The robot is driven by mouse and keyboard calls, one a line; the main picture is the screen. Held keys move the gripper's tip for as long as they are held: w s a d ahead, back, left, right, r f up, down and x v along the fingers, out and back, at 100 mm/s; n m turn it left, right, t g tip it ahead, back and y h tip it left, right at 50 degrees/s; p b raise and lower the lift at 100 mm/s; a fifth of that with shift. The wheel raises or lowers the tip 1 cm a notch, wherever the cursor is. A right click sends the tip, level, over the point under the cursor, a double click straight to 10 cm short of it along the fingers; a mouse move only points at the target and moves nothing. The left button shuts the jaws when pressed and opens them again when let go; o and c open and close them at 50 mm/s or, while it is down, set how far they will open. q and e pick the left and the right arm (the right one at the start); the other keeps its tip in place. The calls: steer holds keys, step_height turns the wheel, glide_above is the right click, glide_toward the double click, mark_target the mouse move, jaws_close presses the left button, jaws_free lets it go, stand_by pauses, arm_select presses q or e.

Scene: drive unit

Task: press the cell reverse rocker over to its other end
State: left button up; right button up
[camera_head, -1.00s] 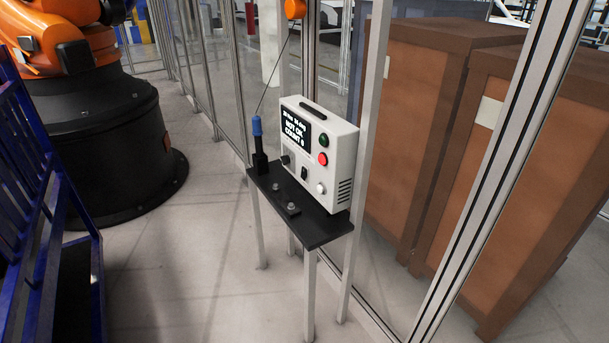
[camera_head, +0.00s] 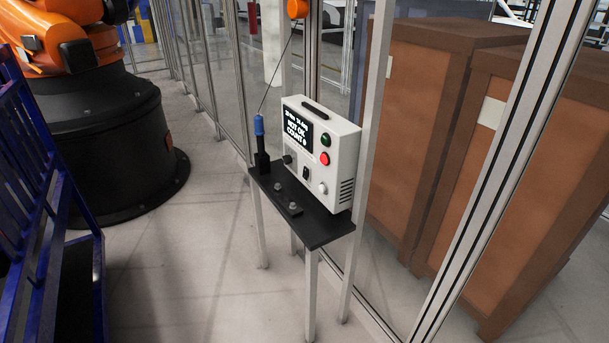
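A white control box (camera_head: 340,155) stands upright on a small black shelf (camera_head: 318,228). Its front carries a dark display (camera_head: 297,127) with white text reading "NOT OK" and "COUNT", a green button (camera_head: 325,140) and a red button (camera_head: 324,158). A black rocker switch (camera_head: 306,174) sits low on the front, between a black knob (camera_head: 287,159) and a white knob (camera_head: 322,188). Which end of the rocker is pressed is too small to tell. Neither of my grippers is in view.
A blue-handled tool (camera_head: 260,145) stands on the shelf's left end, with small bolts beside it. A blue rack (camera_head: 45,240) is at left, an orange robot (camera_head: 100,130) behind it. Fence posts and brown crates (camera_head: 430,110) are at right. Floor before the shelf is clear.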

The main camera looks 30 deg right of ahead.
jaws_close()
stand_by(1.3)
